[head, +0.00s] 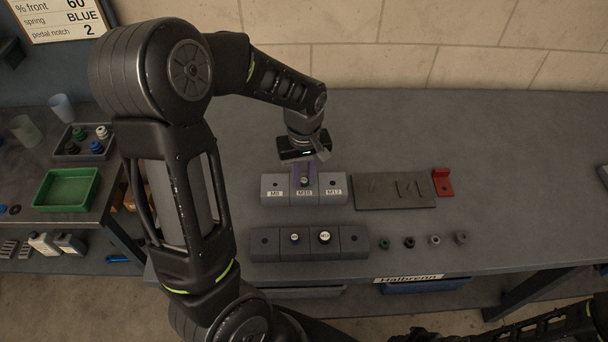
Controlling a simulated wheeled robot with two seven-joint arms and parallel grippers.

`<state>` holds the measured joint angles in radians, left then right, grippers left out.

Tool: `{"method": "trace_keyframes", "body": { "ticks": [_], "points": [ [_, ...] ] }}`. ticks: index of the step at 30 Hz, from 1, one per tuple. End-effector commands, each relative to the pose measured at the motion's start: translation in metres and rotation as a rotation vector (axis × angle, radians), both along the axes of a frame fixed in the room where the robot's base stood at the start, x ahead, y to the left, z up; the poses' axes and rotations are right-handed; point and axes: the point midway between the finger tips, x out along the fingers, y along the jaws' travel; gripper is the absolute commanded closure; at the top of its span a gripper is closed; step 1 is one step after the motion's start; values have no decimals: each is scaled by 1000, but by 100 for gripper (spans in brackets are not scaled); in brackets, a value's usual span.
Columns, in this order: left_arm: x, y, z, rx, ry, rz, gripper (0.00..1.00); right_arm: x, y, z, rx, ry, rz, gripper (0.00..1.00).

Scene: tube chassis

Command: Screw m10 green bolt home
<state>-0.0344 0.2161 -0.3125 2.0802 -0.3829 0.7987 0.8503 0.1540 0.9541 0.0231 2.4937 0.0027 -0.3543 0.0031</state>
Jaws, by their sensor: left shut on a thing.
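A grey block row labelled M8, M10 and M12 (276,197) stands on the bench. My left gripper (304,179) comes down from above onto the M10 block, its purple-tinted fingers shut on a small bolt (304,182) at the top of that block. The fingers hide most of the bolt, and its colour and depth in the hole cannot be told. My right arm shows only in part at the bottom right; its gripper is out of view.
A front block row (352,241) holds two light-topped bolts. Several small parts, one green (383,242), stand to its right. A dark plate (393,191) and red bracket (442,182) lie right of the labelled blocks. The bench behind is clear.

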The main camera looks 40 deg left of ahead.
Motion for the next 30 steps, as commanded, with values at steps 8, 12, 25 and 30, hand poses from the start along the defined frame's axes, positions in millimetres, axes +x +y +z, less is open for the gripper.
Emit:
{"method": "trace_keyframes", "body": {
  "ticks": [8, 12, 25, 30],
  "points": [
    [2, 1, 1, 2, -6, -103, 100, 0, 0, -1, 0, 0, 0, 64],
    [2, 1, 2, 2, -7, -238, 78, 0, 0, -1, 0, 0, 0, 64],
    [1, 0, 0, 1, -2, -233, 56, 0, 0, -1, 0, 0, 0, 64],
    [0, 0, 0, 0, -2, -232, 56, -1, -1, -3, -3, 5, -1, 64]
  ]
}}
